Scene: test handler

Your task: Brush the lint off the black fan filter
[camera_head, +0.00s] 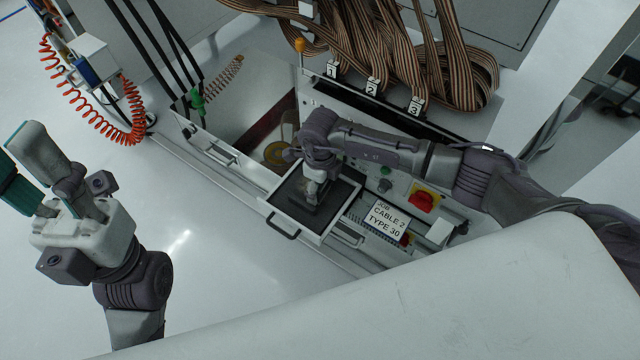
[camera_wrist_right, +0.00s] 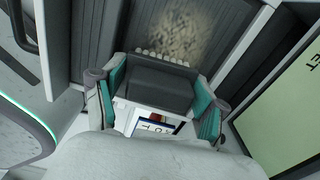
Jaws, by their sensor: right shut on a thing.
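The black fan filter (camera_head: 290,201) lies in a pulled-out white drawer tray (camera_head: 329,231) with a dark handle at its front. In the right wrist view, a pale speckled patch of lint (camera_wrist_right: 188,28) shows on the ribbed filter (camera_wrist_right: 110,38). My right gripper (camera_head: 315,188) is over the filter, shut on a dark grey brush (camera_wrist_right: 158,84) between its teal pads. The brush's pale bristles (camera_wrist_right: 160,55) are at the near edge of the lint; whether they touch is unclear. My left gripper (camera_head: 16,160) is open and empty at far left, away from the drawer.
A sign (camera_head: 385,219) and a red knob on yellow (camera_head: 423,201) are right of the tray. Striped ribbon cables (camera_head: 400,45) hang behind numbered tags. A coiled orange hose (camera_head: 105,130) hangs at upper left. The pale surface left of the tray is clear.

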